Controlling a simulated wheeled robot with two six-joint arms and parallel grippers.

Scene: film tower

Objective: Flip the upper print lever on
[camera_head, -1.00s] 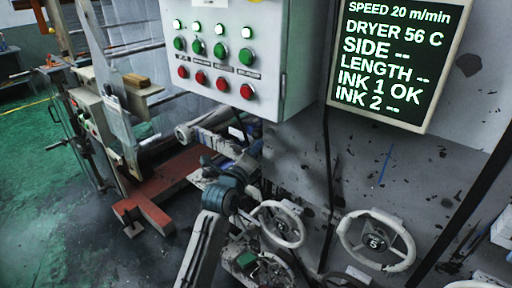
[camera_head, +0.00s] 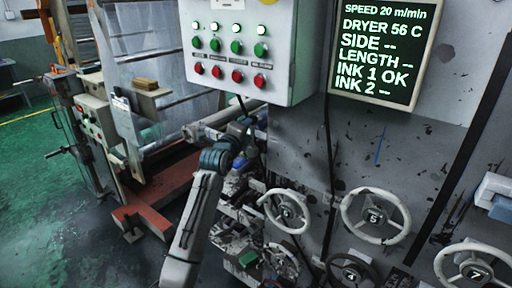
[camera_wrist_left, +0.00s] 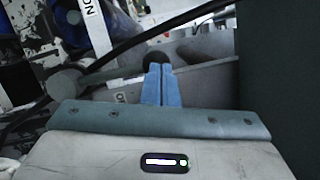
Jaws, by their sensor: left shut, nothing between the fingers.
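My left arm comes up from the bottom of the head view. Its wrist reaches in beside the grey machine, and I cannot make out its fingertips there. In the left wrist view the two blue fingers of my left gripper (camera_wrist_left: 161,68) are shut together and empty. A dark round knob or hole (camera_wrist_left: 156,58) shows just beyond their tips; I cannot tell whether they touch it. A grey bar with a rounded end (camera_wrist_left: 66,82) lies left of the fingers. A white label strip (camera_wrist_left: 95,25) with letters reading "ON" or "NO" is above it. I cannot clearly identify the upper print lever. My right gripper is out of view.
A control box (camera_head: 270,72) with green and red buttons hangs above the arm. Right of it is a text screen (camera_head: 378,60) reading "INK 1 OK" and "INK 2 --". Several handwheels, one marked 5 (camera_head: 375,216), stick out at right. Green floor (camera_head: 50,170) is open at left.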

